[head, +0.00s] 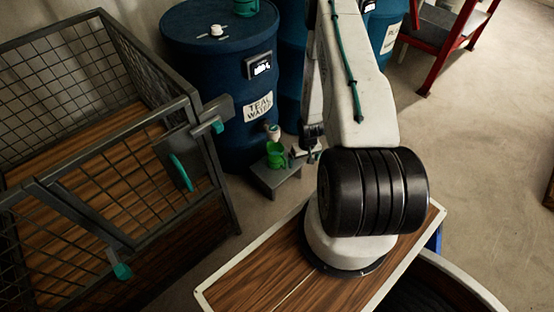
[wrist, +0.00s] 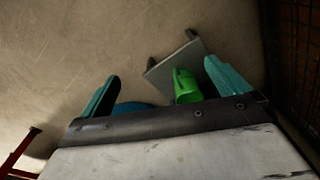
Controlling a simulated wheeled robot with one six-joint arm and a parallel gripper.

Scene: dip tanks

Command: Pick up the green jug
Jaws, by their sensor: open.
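The green jug (head: 276,156) stands upright on a small grey stand (head: 272,183), below the tap (head: 272,131) of a blue drum. The wrist view shows the jug (wrist: 185,86) on the stand (wrist: 164,70), its lower part in the picture cut off by my gripper's dark body. My gripper (wrist: 166,84) is open, with its teal fingers wide apart. The jug shows between the fingers, closer to the right one, and nothing is held. In the head view my gripper is mostly hidden by my arm, just right of the jug.
The blue drum (head: 213,75), labelled teal water, stands behind the stand, with a teal vessel (head: 245,6) on its lid. A mesh cage cart (head: 188,160) with a wooden floor is at left. A red-framed rack (head: 456,35) is at upper right. Open floor (head: 480,140) lies to the right.

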